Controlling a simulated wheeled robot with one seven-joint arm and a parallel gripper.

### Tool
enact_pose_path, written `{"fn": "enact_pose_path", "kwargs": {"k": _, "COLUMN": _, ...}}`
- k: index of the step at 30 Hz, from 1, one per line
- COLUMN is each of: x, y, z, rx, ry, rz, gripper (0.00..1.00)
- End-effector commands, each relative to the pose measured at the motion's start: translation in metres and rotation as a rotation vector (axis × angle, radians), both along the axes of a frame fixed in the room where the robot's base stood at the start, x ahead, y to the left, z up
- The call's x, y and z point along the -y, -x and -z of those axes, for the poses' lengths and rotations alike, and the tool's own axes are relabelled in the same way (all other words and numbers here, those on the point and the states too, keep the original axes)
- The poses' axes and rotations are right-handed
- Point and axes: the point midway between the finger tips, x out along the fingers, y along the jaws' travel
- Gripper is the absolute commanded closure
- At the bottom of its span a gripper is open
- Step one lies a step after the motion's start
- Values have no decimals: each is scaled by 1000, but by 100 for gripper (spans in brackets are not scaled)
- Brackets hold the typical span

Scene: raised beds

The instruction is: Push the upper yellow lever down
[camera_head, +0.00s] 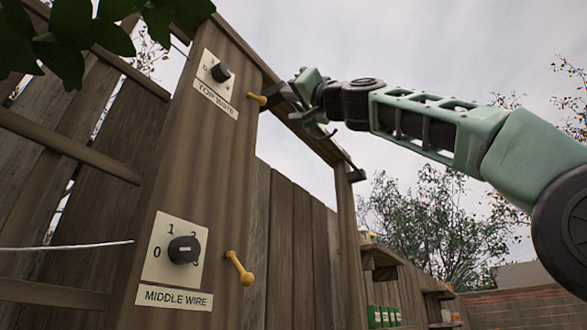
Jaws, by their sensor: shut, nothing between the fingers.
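The upper yellow lever (257,99) sticks out from the wooden post beside the "TOP WIRE" dial plate (216,86). A lower yellow lever (240,269) is on the same post beside the "MIDDLE WIRE" dial plate (175,255) and slants down to the right. My gripper (276,95) is at the end of the green arm, just right of the upper lever. Its dark fingers are shut with nothing between them and point left toward the lever's knob. The fingertips look very close to the knob; I cannot tell whether they touch it.
The wooden post (195,165) carries both plates, each with a black knob. A wooden beam (325,142) runs behind the gripper. A plank fence (290,235) and shelves (382,258) stand at the right. Leaves (75,35) hang at the upper left. Open air lies below my arm.

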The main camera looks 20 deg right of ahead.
Motion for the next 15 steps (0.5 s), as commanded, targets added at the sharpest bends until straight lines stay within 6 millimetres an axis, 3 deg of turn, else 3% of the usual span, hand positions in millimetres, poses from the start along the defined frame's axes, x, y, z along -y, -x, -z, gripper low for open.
{"fn": "enact_pose_path", "kwargs": {"k": 1, "x": -1, "y": -1, "z": 17, "rx": -1, "ry": 0, "rz": 1, "gripper": 100}}
{"fn": "enact_pose_path", "kwargs": {"k": 6, "x": -4, "y": -3, "z": 43, "rx": -1, "ry": 0, "rz": 1, "gripper": 100}}
{"fn": "enact_pose_path", "kwargs": {"k": 15, "x": -7, "y": -5, "z": 57, "rx": 0, "ry": 0, "rz": 1, "gripper": 100}}
